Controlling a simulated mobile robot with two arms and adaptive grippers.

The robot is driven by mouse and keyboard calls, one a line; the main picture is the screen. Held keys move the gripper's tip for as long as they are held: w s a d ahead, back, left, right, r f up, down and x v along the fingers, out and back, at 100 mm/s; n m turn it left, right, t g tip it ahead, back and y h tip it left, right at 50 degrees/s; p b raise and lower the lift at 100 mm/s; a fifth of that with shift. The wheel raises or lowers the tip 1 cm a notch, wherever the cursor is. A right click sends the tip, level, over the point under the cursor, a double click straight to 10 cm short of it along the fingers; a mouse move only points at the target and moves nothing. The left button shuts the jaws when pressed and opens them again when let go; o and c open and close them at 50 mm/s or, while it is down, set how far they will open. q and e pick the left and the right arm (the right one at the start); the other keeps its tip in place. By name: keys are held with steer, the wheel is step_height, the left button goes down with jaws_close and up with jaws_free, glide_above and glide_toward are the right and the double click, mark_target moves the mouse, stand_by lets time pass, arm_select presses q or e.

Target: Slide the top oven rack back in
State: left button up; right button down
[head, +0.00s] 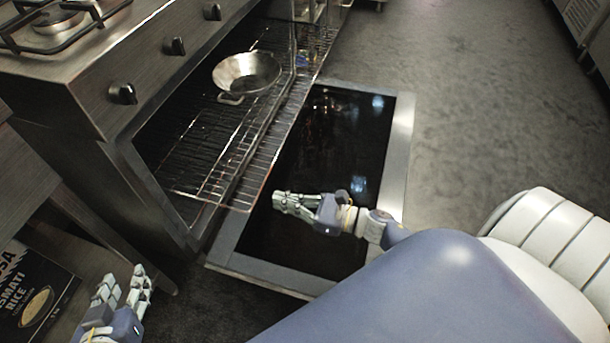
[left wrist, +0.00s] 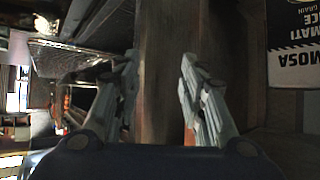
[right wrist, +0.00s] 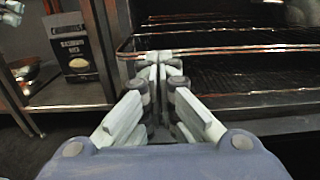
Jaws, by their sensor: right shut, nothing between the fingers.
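The oven stands open, its dark glass door (head: 330,150) folded down flat. A wire rack (head: 190,150) in the oven carries a metal pan (head: 248,72); wire edges stick out past the opening over the door. I cannot clearly tell which wires belong to which rack level. My right gripper (head: 278,203) is shut and empty just outside the rack's near front corner. In the right wrist view its fingertips (right wrist: 160,62) are close to the rack's front wire (right wrist: 240,50); contact is unclear. My left gripper (head: 125,285) is open and empty at lower left; its fingers are apart (left wrist: 160,75).
A stove top with burner grates (head: 55,20) and knobs (head: 122,93) sits above the oven. A rice box (head: 32,290) stands on a low shelf at left. Grey floor (head: 470,110) is clear to the right of the door.

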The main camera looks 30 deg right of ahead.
arm_select(q)
steer(key=shift+w+d+r+t, duration=0.25)
steer(key=shift+w+r+t, duration=0.05)
steer(key=shift+w+r, duration=0.2)
arm_select(e)
steer(key=x, duration=0.3)
steer(key=shift+w+a, duration=0.1)
steer(key=shift+w, duration=0.05)
